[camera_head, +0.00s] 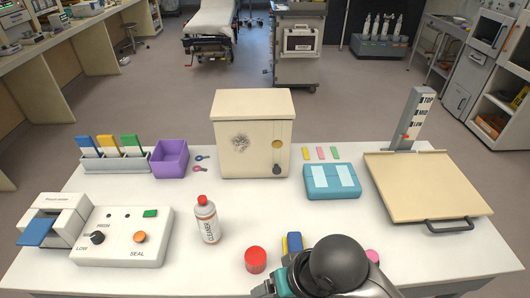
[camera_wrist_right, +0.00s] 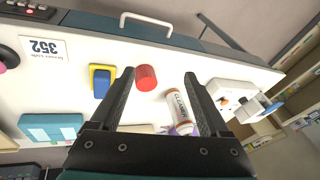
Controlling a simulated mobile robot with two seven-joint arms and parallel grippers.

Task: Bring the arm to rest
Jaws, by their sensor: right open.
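My right arm (camera_head: 335,265) comes in at the bottom of the head view, over the table's front edge, and its dark links hide part of the table there. In the wrist view my right gripper (camera_wrist_right: 160,76) is open, with nothing held in its fingers. A red cylinder (camera_head: 256,260) stands on the table just left of the arm; in the wrist view it shows between the fingertips (camera_wrist_right: 146,78), and its distance from them is unclear. A blue and yellow block (camera_head: 293,243) sits beside it, partly hidden by the arm. My left gripper is out of view.
A white CLEANER bottle (camera_head: 207,222) stands upright left of the red cylinder. The sealing machine (camera_head: 125,237), purple bin (camera_head: 170,159), cream cabinet (camera_head: 253,135), teal case (camera_head: 331,181) and beige tray board (camera_head: 420,190) surround a bare white middle (camera_head: 270,215).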

